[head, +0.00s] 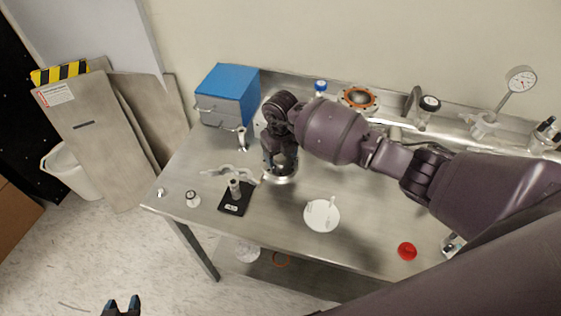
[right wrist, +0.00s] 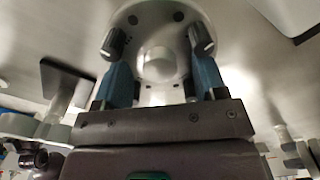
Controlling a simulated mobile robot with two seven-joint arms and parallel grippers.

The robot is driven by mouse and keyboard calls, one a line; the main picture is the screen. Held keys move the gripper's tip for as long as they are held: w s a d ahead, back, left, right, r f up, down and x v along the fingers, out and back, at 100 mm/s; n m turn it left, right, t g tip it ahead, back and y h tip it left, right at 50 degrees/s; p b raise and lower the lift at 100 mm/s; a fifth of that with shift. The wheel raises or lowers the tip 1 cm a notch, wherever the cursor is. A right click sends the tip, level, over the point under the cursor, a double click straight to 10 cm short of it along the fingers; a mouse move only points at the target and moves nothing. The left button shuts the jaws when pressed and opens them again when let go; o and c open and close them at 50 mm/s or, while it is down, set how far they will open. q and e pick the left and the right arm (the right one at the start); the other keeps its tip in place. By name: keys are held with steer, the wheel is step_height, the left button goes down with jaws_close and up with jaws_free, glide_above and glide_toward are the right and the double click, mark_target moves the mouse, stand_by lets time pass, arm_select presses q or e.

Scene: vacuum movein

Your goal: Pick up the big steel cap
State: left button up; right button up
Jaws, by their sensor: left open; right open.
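The big steel cap (head: 281,180) is a round steel disc on the table, below my right gripper, which hides part of it in the head view. In the right wrist view the cap (right wrist: 160,20) shows holes around its rim and a raised round middle. My right gripper (right wrist: 158,42) is open, pointing at the cap, with one finger on each side of the raised middle. I cannot tell whether the fingers touch it. My left gripper (head: 122,306) is open and empty at the bottom of the head view, over the floor, away from the table.
On the steel table (head: 350,255) stand a black-based stand (head: 235,204), a white disc (head: 322,215), a red cap (head: 407,251) and a blue-topped drawer box (head: 226,93). A flange with an orange ring (head: 358,97) and a gauge (head: 521,79) are at the back. Leaning panels (head: 95,125) stand left.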

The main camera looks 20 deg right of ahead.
steer(key=shift+f, duration=0.15)
steer(key=c, duration=0.9)
arm_select(q)
steer(key=shift+s+f, duration=0.2)
steer(key=shift+s, duration=0.05)
arm_select(e)
steer(key=shift+w, duration=0.1)
steer(key=shift+c, duration=0.8)
